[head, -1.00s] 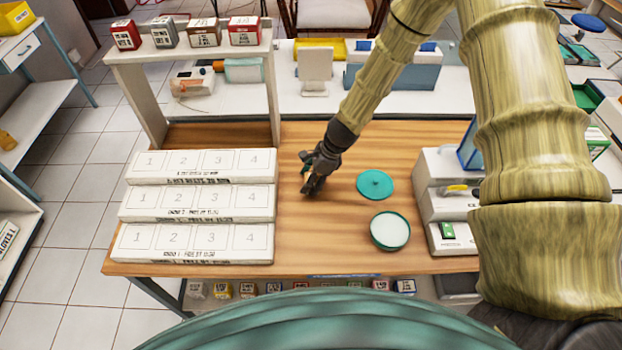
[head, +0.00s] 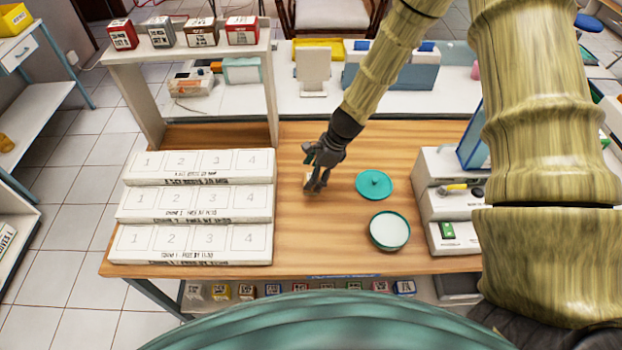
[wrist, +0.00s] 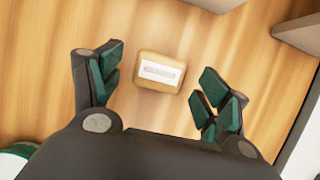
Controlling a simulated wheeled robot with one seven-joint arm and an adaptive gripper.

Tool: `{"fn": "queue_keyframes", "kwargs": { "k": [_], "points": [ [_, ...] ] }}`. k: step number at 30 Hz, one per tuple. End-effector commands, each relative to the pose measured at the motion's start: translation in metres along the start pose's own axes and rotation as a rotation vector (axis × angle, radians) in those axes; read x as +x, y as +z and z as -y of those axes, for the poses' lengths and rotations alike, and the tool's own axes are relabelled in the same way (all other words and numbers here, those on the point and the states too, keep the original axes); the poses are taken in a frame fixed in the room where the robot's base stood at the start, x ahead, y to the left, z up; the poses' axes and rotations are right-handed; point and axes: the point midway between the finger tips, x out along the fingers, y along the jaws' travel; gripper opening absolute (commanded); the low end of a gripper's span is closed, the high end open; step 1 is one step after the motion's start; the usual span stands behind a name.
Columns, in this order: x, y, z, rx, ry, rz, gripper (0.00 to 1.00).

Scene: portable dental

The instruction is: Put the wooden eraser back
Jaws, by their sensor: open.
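The wooden eraser (wrist: 160,73) is a small tan block with a white label on top. In the wrist view it lies on the wooden tabletop, ahead of and between the fingers of my gripper (wrist: 155,92). My gripper is open, and I see no finger touching the block. In the head view my gripper (head: 316,185) points down over the table, right of the numbered white steps. A small pale patch shows by the fingertips there; the eraser is mostly hidden by the gripper.
White steps (head: 195,205) with numbered squares stand left. A shelf (head: 190,50) with several small boxes rises behind them. A teal lid (head: 374,184) and a round teal-rimmed dish (head: 389,231) lie right of my gripper. White drawer units (head: 445,190) stand further right.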

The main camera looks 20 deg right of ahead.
Motion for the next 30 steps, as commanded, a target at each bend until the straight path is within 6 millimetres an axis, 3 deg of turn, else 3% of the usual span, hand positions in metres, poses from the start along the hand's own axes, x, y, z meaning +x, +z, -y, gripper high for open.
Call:
{"fn": "queue_keyframes", "kwargs": {
  "k": [18,30],
  "points": [
    [-0.069,0.0,0.001,-0.001,-0.001,-0.001,0.76],
    [-0.086,0.0,0.0,0.0,0.0,0.0,0.76]
  ]
}}
